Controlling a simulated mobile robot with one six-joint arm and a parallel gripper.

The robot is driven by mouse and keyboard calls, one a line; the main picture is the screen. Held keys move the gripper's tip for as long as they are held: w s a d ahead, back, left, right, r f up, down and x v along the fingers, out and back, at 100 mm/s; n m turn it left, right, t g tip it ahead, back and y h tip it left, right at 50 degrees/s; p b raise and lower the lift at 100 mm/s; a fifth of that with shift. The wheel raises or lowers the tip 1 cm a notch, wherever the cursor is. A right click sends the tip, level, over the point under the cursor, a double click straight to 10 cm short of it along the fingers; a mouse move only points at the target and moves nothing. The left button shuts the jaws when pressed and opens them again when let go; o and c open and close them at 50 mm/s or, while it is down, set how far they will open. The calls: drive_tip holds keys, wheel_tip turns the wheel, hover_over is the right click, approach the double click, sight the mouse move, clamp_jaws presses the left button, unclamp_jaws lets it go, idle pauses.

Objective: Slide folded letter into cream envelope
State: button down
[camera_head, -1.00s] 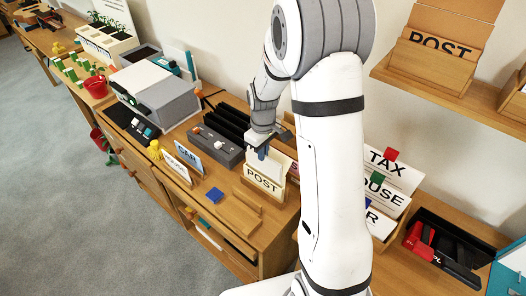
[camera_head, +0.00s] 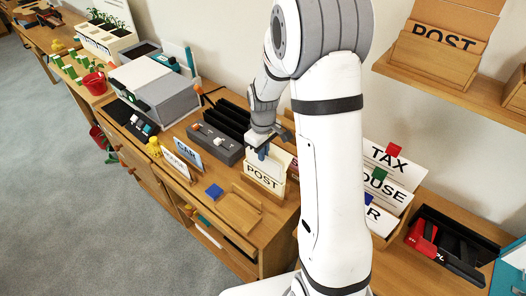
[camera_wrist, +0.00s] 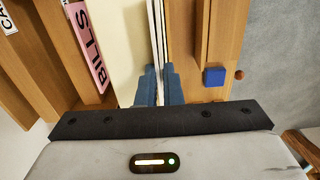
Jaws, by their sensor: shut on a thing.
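My gripper (camera_head: 262,152) points down at the desk's right part, just above a white card lettered POST (camera_head: 262,176). In the wrist view its blue fingers (camera_wrist: 159,88) are shut on thin white layers seen edge-on, which look like the folded letter (camera_wrist: 157,35). A cream panel (camera_wrist: 122,45), perhaps the cream envelope, stands right beside them on the left. Some cream also shows behind the POST card in the head view (camera_head: 279,156). I cannot tell whether the letter is inside the envelope; the fingers and edge-on view hide its lower part.
A pink BILLS card (camera_wrist: 88,45) stands close left of the cream panel. A blue block (camera_head: 214,192) lies on the desk in front, near a wooden strip (camera_head: 240,210).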

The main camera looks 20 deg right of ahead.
drive_tip(key=shift+f, duration=0.2)
drive_tip(key=c, duration=1.5)
unclamp_jaws()
drive_tip(key=shift+o, duration=0.6)
drive_tip(key=o, duration=0.4)
drive_tip(key=shift+c, duration=0.2)
drive_tip(key=shift+r, duration=0.1)
wheel_tip(320, 180, up, 8)
drive_tip(key=p, duration=0.5)
